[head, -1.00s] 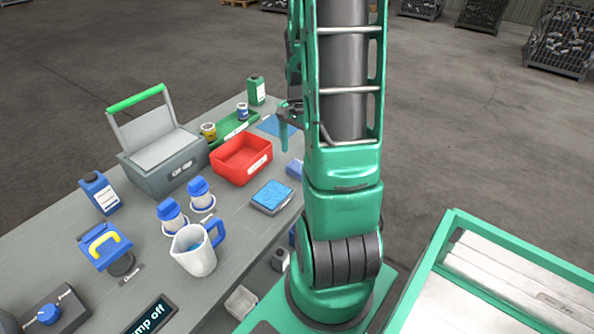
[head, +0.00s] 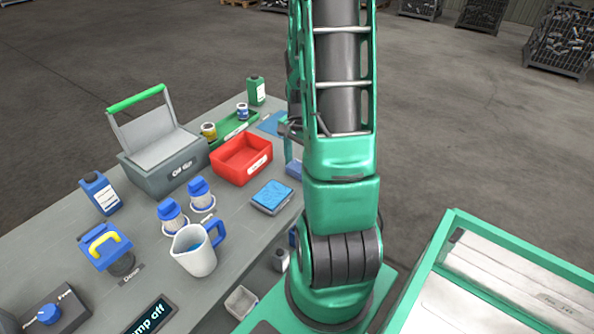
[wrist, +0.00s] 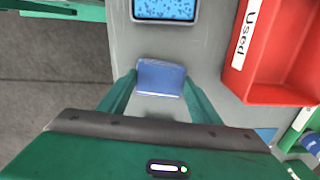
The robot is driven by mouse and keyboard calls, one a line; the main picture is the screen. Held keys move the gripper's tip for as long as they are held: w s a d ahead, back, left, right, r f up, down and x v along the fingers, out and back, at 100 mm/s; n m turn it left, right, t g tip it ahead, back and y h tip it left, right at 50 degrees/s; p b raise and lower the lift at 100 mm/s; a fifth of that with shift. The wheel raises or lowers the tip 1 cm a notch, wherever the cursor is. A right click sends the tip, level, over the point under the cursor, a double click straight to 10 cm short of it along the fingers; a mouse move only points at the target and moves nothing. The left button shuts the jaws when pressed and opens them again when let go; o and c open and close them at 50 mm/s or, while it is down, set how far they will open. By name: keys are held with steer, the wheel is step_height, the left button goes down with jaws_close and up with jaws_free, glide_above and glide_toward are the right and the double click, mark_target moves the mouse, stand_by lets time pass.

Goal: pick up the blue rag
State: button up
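The blue rag (wrist: 160,77) looks like a small folded blue pad on the grey table, with a paler front edge. In the head view the rag (head: 293,169) is partly hidden behind my arm. My gripper (wrist: 159,88) is open, with one green finger on each side of the rag in the wrist view. I cannot tell whether the fingers touch it or how high they are above the table. In the head view my gripper (head: 290,148) is mostly hidden by the arm, just above the rag.
A red bin labelled "Used" (wrist: 285,92) stands right of the rag. A speckled blue pad in a grey tray (wrist: 165,10) lies beyond it. Bottles, a jug (head: 196,257) and a grey box (head: 165,172) stand further left in the head view. The table edge is close by.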

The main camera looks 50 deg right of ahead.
steer(key=shift+r, duration=0.15)
step_height(320, 180, up, 4)
steer(key=shift+r, duration=0.1)
steer(key=w+a+r, duration=0.6)
steer(key=a, duration=0.4)
steer(key=shift+w+r, duration=0.2)
steer(key=shift+r, duration=0.05)
